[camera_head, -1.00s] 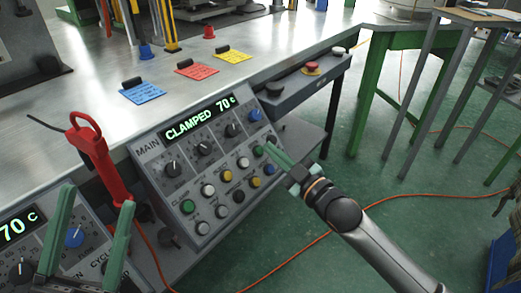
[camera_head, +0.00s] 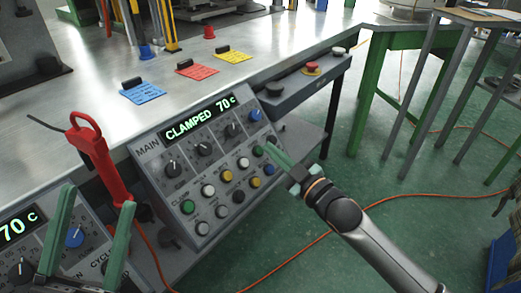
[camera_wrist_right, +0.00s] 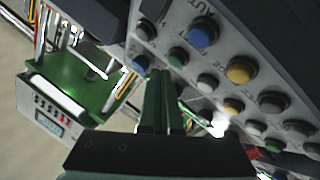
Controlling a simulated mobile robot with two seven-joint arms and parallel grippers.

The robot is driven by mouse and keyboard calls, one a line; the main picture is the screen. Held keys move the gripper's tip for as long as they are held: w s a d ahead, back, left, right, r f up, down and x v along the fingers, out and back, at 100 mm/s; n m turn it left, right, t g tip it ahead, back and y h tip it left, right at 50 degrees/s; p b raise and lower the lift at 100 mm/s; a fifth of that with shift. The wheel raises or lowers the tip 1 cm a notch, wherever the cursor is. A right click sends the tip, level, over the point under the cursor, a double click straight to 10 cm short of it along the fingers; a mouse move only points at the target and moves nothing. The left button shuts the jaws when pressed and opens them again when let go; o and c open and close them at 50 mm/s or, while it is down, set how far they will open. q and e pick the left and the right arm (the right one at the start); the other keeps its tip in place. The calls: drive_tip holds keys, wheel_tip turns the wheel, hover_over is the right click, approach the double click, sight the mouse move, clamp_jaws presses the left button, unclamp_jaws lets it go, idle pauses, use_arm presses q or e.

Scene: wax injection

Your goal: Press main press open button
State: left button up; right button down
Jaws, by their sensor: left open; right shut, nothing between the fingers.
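The main press panel (camera_head: 150,152) is a grey sloped box with a lit display (camera_head: 199,119) reading "CLAMPED 70 C". The button labels are too small to read, so I cannot tell which one is open. My right gripper (camera_head: 268,149) is shut and empty, its tips close by a green button (camera_head: 258,151) at the upper right of the rows. Contact cannot be told. In the right wrist view the shut fingers (camera_wrist_right: 161,72) point along the panel's buttons. My left gripper (camera_head: 98,196) is open and empty, at the lower left.
A second panel (camera_head: 22,222) showing 70 C stands at the lower left. A red-handled tool (camera_head: 92,150) stands between the panels. Blue, red and yellow notes (camera_head: 142,93) lie on the metal bench. A box with a red stop button (camera_head: 312,68) is behind.

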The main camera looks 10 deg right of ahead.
drive_tip(key=shift+w+a, duration=0.1)
idle(0.4)
drive_tip(key=shift+w+a+f, duration=0.1)
drive_tip(key=shift+w+f, duration=0.1)
drive_tip(key=shift+f, duration=0.05)
